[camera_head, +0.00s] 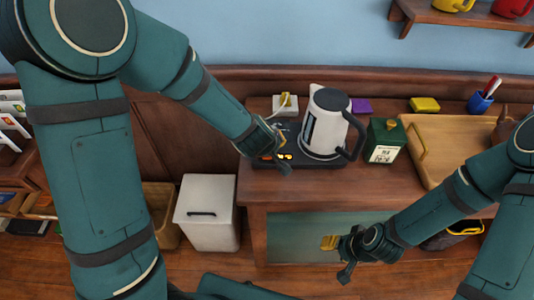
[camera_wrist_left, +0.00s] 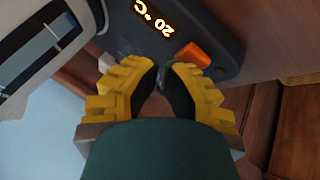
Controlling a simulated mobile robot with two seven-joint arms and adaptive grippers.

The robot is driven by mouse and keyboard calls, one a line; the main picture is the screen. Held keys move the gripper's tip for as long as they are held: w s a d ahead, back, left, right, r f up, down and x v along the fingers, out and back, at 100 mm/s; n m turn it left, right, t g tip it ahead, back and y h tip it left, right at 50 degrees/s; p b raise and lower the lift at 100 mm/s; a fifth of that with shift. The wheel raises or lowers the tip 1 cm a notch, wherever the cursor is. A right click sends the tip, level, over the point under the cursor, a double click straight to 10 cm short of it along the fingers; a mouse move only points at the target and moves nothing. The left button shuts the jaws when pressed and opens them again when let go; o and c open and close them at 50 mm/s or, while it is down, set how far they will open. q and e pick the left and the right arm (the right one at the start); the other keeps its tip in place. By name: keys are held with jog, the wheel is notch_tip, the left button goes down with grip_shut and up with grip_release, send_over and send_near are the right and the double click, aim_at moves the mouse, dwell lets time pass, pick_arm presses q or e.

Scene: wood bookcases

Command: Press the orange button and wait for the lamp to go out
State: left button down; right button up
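The base's front shows a lit display reading 20 °C (camera_wrist_left: 155,17) and an orange button (camera_wrist_left: 193,55). My left gripper (camera_wrist_left: 162,72) has its yellow fingers drawn together, empty, with the tips close below the button; I cannot tell whether they touch it. In the head view the left gripper (camera_head: 274,146) is at the base's left end and hides part of it. I cannot make out a separate lamp. My right gripper (camera_head: 330,243) hangs low before the table, apart from the kettle.
Right of the kettle are a green canister (camera_head: 385,140), a purple box (camera_head: 360,105), a yellow box (camera_head: 424,104), a wooden tray (camera_head: 450,122) and a blue pen cup (camera_head: 480,103). A white bin (camera_head: 207,205) stands left of the table.

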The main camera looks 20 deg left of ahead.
pick_arm(q)
jog(key=shift+f, duration=0.25)
dwell(0.5)
jog(key=shift+r+p, duration=0.9)
jog(key=shift+p, duration=0.1)
notch_tip(320, 180, up, 5)
jog(key=p, duration=0.5)
dwell(0.5)
